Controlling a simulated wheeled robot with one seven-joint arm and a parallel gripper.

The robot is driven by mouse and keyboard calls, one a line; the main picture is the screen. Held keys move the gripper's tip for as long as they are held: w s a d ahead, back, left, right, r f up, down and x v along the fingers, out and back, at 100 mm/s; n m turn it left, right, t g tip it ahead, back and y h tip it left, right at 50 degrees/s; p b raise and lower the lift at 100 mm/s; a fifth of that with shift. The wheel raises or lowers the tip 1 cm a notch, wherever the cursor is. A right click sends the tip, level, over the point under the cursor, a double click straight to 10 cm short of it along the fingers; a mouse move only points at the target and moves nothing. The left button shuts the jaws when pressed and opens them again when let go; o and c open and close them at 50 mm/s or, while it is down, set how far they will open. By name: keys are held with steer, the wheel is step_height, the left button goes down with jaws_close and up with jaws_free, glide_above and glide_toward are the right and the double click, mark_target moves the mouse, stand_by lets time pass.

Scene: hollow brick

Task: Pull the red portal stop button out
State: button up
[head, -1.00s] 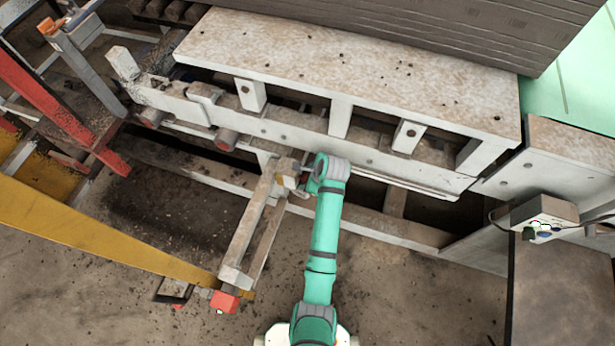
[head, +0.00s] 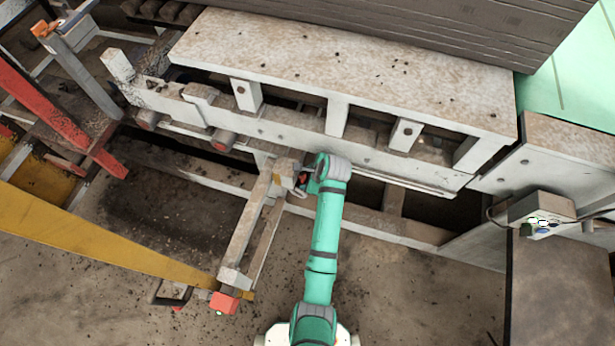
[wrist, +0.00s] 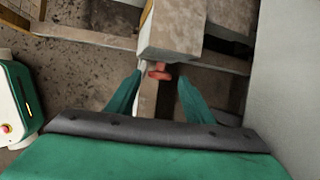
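The red portal stop button (wrist: 159,71) shows in the wrist view at the end of a worn pale post (wrist: 172,35). My gripper (wrist: 160,78) is open, with one green finger on each side of the button. Gaps show between the button and both fingers; how deep it sits between them is hard to tell. In the head view the red button (head: 303,180) is a small spot beside the post top (head: 286,172), partly hidden by my arm. The fingers are mostly hidden there.
A long dusty white bench frame (head: 340,80) stands just behind the post. A yellow beam (head: 100,237) and a red block (head: 224,301) lie to the left. A control box (head: 541,217) stands at the right. Floor is open on both sides of my arm.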

steer(key=shift+d, duration=0.1)
steer(key=v, duration=1)
steer(key=shift+r, duration=0.4)
steer(key=shift+s, duration=0.1)
steer(key=s+a+f+n+t+h, duration=0.1)
steer(key=s+f+n+t+h, duration=0.2)
steer(key=s, duration=0.5)
steer(key=s+a+f+n+t, duration=0.1)
steer(key=s+f+n+t, duration=0.1)
steer(key=s+f+n, duration=0.35)
steer(key=s+a+r+n+t, duration=0.1)
steer(key=s+r+n+t, duration=0.5)
steer(key=s+r+n, duration=0.6)
steer(key=s+r, duration=0.8)
steer(key=r, duration=0.1)
steer(key=shift+a, duration=0.2)
